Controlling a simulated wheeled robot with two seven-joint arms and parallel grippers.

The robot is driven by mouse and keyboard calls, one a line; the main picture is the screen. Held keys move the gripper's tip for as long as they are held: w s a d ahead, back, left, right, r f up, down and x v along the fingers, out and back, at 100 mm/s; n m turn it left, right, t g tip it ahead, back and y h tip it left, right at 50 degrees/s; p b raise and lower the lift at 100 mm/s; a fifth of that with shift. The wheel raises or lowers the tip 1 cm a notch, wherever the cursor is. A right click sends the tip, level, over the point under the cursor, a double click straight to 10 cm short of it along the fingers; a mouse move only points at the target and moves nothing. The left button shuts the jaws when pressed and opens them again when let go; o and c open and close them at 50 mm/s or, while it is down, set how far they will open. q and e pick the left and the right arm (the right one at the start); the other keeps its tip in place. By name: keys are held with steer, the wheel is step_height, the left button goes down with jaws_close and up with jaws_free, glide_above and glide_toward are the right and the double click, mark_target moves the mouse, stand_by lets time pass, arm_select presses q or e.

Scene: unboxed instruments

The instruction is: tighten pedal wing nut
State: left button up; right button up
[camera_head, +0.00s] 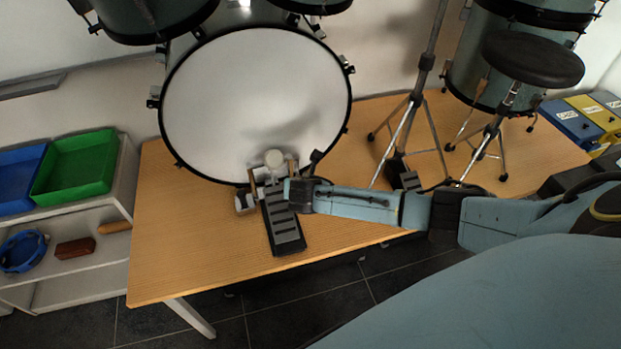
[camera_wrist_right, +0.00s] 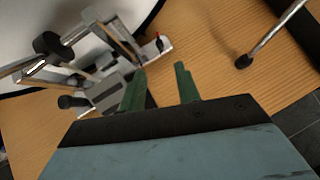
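The bass drum pedal (camera_head: 283,228) stands on the wooden platform in front of the bass drum. Its dark ribbed footboard points toward me and its pale round beater (camera_head: 274,158) is up by the drum head. In the right wrist view the pedal frame (camera_wrist_right: 100,92) is at the left. My right gripper (camera_head: 288,190) reaches in from the right beside the pedal. In the wrist view its two green fingers (camera_wrist_right: 160,82) are apart, with bare wood between them. My left gripper is out of view.
The bass drum (camera_head: 255,100) rises behind the pedal. A metal stand (camera_head: 410,115) and a black stool (camera_head: 530,58) are to the right. Shelves with a green tray (camera_head: 75,167) stand at the left. The platform's (camera_head: 180,255) front left is clear.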

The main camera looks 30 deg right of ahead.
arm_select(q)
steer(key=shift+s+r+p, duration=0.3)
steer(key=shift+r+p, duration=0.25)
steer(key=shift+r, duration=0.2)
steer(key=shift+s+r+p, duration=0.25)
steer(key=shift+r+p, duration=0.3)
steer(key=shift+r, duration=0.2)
arm_select(e)
steer(key=shift+v, duration=1.45)
